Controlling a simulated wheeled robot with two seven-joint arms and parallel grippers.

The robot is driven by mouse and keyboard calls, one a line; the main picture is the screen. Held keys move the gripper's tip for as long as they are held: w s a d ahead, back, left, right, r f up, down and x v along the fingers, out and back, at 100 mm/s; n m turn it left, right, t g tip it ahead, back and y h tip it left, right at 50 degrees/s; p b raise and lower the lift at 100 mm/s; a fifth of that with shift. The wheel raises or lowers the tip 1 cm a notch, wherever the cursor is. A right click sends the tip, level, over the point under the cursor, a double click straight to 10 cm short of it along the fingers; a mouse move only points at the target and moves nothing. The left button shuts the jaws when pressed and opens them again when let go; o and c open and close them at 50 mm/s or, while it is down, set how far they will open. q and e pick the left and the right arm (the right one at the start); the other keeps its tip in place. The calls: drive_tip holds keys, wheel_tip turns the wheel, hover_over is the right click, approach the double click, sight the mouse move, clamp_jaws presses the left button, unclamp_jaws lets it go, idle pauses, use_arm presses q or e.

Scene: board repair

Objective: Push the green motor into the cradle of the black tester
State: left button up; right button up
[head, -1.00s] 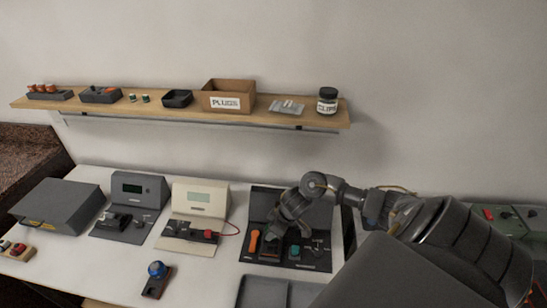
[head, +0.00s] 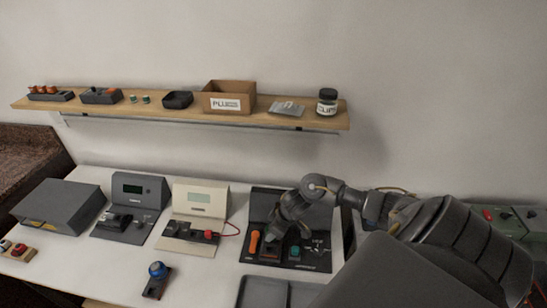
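The black tester (head: 318,265) stands on the white table, right of centre, with its dark back panel partly hidden by my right arm. A small green part (head: 295,251), which looks like the green motor, sits on the tester's deck. Whether it is in the cradle is too small to tell. An orange handle (head: 254,241) stands on the left of the deck. My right gripper (head: 275,239) points down over the deck, between the orange handle and the green part. Its fingertips are too small and dark to tell if open or shut. My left gripper is out of view.
A cream tester (head: 202,196) with a red lead and a grey tester (head: 140,188) stand to the left. A blue-knobbed part (head: 157,270) lies in front, and a grey tray (head: 262,292) sits at the front edge. A shelf (head: 225,114) runs above.

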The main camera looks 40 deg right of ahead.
drive_tip(key=shift+f, duration=0.4)
idle(0.4)
drive_tip(key=o, duration=1.4)
drive_tip(key=shift+c, duration=0.2)
drive_tip(key=shift+r+p, duration=1.5)
drive_tip(key=shift+p, duration=0.4)
